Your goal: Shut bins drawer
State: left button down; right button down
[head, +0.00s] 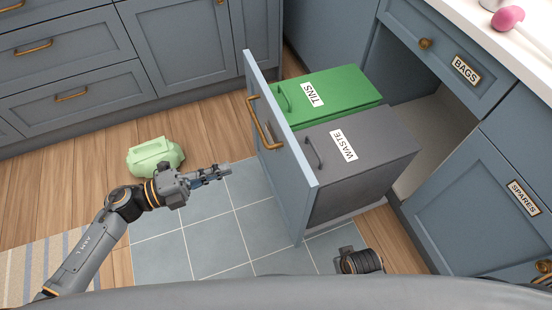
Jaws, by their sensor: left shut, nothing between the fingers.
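The bins drawer (301,172) stands pulled out from the cabinet at the right, its blue-grey front facing left with a brass handle (265,124). Inside it are a green bin labelled TINS (345,97) and a grey bin labelled WASTE (375,150), both with lids down. My left gripper (225,170) is shut and empty. In the picture it lies to the left of the drawer front, below the handle, apart from it. Part of my right arm shows at the bottom; its gripper fingers are not visible.
A pale green container (154,157) sits on the wooden floor left of the drawer. Blue tiles (215,235) and a striped rug (22,275) cover the floor in front. Closed drawers line the back.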

pick_arm(q)
send_near(290, 150)
jog(key=shift+m+g, duration=0.3)
jog(key=shift+m, duration=0.1)
jog(key=x, duration=0.7)
jog(key=shift+w, duration=0.15)
pick_arm(e)
jog(key=shift+s+f, duration=0.1)
jog(key=shift+f, duration=0.15)
jog(key=shift+r, duration=0.1)
